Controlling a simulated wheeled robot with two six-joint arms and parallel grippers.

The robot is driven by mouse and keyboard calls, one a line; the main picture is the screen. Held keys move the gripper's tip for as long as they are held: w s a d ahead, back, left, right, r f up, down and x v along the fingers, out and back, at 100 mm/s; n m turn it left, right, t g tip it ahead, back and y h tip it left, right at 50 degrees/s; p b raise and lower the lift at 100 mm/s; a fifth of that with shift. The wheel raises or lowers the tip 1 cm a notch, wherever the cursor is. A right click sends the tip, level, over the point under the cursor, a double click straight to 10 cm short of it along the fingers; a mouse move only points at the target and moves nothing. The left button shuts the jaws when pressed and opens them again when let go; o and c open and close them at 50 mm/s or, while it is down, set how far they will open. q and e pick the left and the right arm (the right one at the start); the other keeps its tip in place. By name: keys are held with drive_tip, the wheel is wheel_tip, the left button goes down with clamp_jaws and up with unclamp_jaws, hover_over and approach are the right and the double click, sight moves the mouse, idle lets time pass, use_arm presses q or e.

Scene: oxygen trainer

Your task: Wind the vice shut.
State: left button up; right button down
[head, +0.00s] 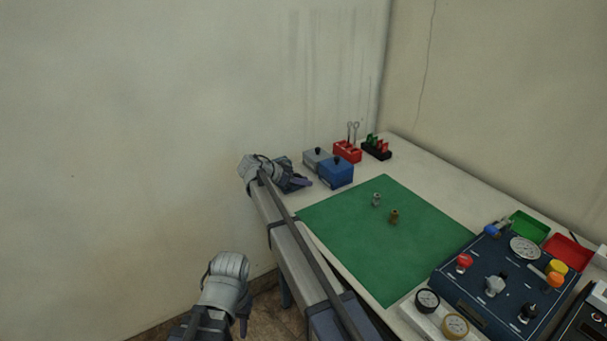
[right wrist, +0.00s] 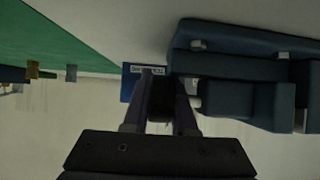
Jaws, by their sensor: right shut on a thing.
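The vice (right wrist: 245,105) is a dark blue stepped block with light metal pins, close on the right of the upside-down right wrist view. My right gripper (right wrist: 160,85) is shut on a dark round piece (right wrist: 160,105), apparently the vice handle, just beside the vice. In the head view my right gripper (head: 296,183) is at the table's left edge, and I cannot make out the vice there; the wrist and arm cover much of that spot. My left gripper (head: 243,322) is low at the left, off the table, and its jaw opening cannot be seen.
A blue box (head: 335,174) and a grey box (head: 315,156) stand beyond my right gripper. A green mat (head: 365,245) holds a grey fitting (head: 376,199) and a brass fitting (head: 394,216). A gauge panel (head: 475,275) is at the right. Much of the mat is clear.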

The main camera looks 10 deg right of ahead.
drive_tip(key=shift+s+f+y, duration=0.15)
drive_tip(key=shift+y, duration=0.15)
drive_tip(key=c, duration=1)
unclamp_jaws()
drive_tip(key=shift+a+r+p, duration=0.3)
drive_tip(key=shift+r+p, duration=0.1)
drive_tip(key=shift+p, duration=0.1)
drive_tip(key=p+v, duration=0.3)
drive_tip(key=v, duration=0.3)
drive_tip(key=shift+s+r+p, duration=0.1)
drive_tip(key=shift+p, duration=0.3)
drive_tip(key=shift+s+a+r, duration=0.1)
drive_tip(key=shift+a+r, duration=0.05)
drive_tip(key=shift+a, duration=0.25)
